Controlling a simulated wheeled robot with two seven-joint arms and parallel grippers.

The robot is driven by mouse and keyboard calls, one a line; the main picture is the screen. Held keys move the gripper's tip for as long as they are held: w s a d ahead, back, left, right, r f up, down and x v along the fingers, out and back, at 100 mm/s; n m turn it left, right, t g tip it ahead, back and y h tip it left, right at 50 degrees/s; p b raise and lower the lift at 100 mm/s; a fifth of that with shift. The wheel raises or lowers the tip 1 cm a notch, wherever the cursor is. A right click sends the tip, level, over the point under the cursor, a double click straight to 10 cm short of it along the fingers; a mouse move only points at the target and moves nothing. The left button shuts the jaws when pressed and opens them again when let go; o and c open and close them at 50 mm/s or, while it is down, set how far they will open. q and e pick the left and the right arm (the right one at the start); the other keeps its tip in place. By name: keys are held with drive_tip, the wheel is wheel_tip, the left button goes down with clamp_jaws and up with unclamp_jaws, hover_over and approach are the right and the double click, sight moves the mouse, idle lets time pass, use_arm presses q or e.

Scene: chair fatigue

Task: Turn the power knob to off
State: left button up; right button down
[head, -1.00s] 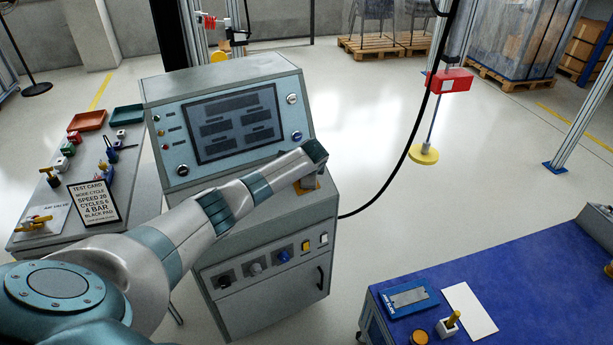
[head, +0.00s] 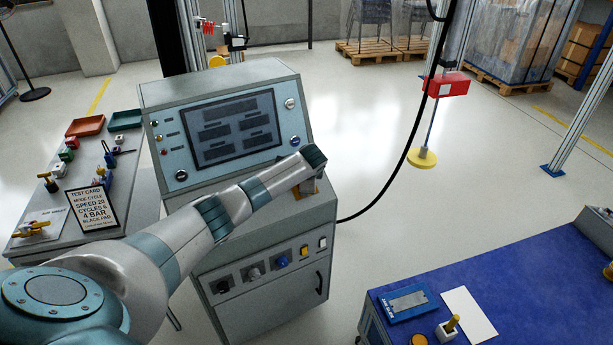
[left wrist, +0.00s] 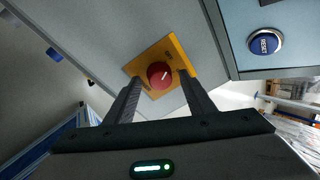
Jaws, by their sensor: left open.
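The power knob (left wrist: 160,75) is a round red knob with a pale mark. It sits on a yellow plate (left wrist: 179,53) on the grey console and lies between my left gripper's fingers in the left wrist view. My left gripper (left wrist: 160,84) is open, with one finger on each side of the knob; I cannot tell whether either touches it. In the head view my left arm reaches over the console's right side. There the yellow plate (head: 309,187) shows only in part, and my wrist hides the knob. My right gripper is not in view.
The console (head: 320,212) has a screen (head: 232,128) and a lower row of knobs and buttons. A blue RESET button (left wrist: 265,41) is near the knob. A black cable (head: 388,184) hangs right of the console. A blue-topped table (head: 520,275) stands at right.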

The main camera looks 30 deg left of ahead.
use_arm(q)
drive_tip(key=b+v, duration=0.3)
drive_tip(key=v, duration=1.4)
drive_tip(key=shift+r, duration=0.15)
